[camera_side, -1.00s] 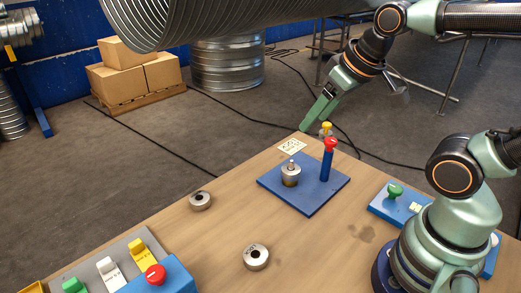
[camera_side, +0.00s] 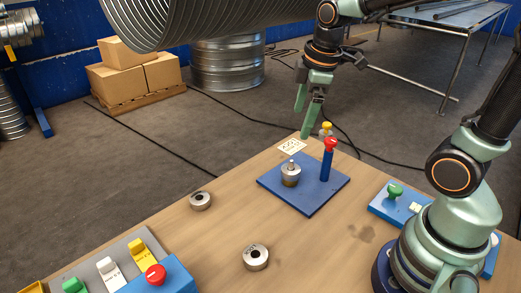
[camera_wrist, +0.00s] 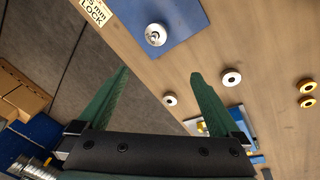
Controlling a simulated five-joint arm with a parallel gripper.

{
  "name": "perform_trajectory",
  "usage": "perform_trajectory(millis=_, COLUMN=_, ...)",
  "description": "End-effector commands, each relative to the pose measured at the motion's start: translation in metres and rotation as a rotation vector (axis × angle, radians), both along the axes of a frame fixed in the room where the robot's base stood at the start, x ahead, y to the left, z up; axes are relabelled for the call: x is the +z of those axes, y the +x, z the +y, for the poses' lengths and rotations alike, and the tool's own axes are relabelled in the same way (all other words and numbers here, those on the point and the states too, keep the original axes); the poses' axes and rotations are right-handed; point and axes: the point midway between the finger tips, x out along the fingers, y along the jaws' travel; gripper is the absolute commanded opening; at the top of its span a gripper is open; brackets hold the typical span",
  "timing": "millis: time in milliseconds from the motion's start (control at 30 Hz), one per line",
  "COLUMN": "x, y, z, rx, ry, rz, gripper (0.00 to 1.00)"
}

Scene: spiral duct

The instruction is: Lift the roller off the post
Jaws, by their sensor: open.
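A silver metal roller (camera_side: 290,178) sits around a short post (camera_side: 291,163) on a blue plate (camera_side: 310,206) at the far part of the wooden table. In the wrist view the roller (camera_wrist: 156,40) shows from above as a pale ring with the post at its centre, on the blue plate (camera_wrist: 185,14). My gripper (camera_side: 302,121) has green fingers, is open and empty, and hangs above and beyond the plate, well apart from the roller. In the wrist view my gripper (camera_wrist: 160,73) has its two fingers spread, with the roller ahead of the gap.
A blue peg with a red cap (camera_side: 329,158) stands on the plate right of the roller. A yellow knob (camera_side: 326,128) and a label card (camera_side: 292,146) are behind. Two loose rings (camera_side: 200,201) (camera_side: 256,257) lie nearer. A blue block with a green knob (camera_side: 395,191) is right.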

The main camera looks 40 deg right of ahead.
Motion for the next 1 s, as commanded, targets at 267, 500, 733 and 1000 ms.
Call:
perform_trajectory(millis=267, x=-0.044, y=0.032, z=-0.019, rx=0.526, ry=-0.063, rz=0.176, gripper=1.00)
perform_trajectory(millis=500, x=-0.062, y=0.040, z=-0.026, rx=0.715, ry=-0.065, rz=0.221, gripper=1.00)
perform_trajectory(millis=733, x=-0.084, y=0.040, z=-0.026, rx=0.724, ry=-0.064, rz=0.224, gripper=1.00)
perform_trajectory(millis=1000, x=-0.133, y=0.039, z=-0.026, rx=0.724, ry=-0.063, rz=0.225, gripper=1.00)
